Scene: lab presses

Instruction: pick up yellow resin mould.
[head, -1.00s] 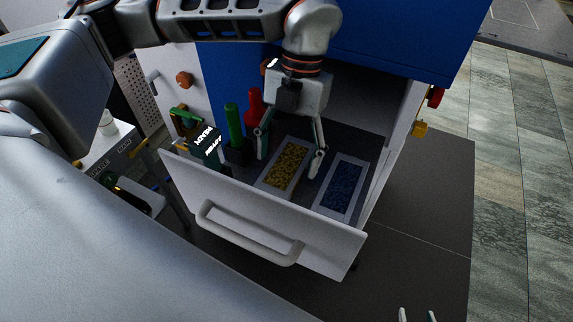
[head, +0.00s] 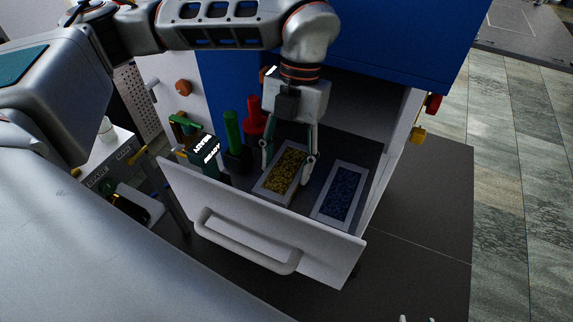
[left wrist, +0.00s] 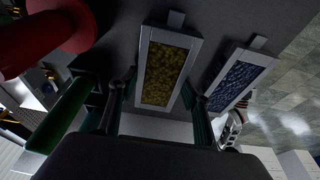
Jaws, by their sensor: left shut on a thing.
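The yellow resin mould (head: 285,170) is a grey rectangular tray with yellow grains, in the open drawer (head: 262,222). My left gripper (head: 287,162) reaches down from above and is shut across the mould's long sides. The left wrist view shows the mould (left wrist: 167,72) between the two fingers (left wrist: 160,100). I cannot tell whether the mould is clear of the drawer floor. Only the fingertips of my right gripper (head: 418,318) show at the bottom edge of the head view, apart and away from the drawer.
A blue-filled mould (head: 339,193) lies close to the right. A green-handled tool (head: 232,130), a red tool (head: 254,118) and a dark labelled box (head: 204,152) stand to the left. The blue press body (head: 390,40) overhangs the drawer's back.

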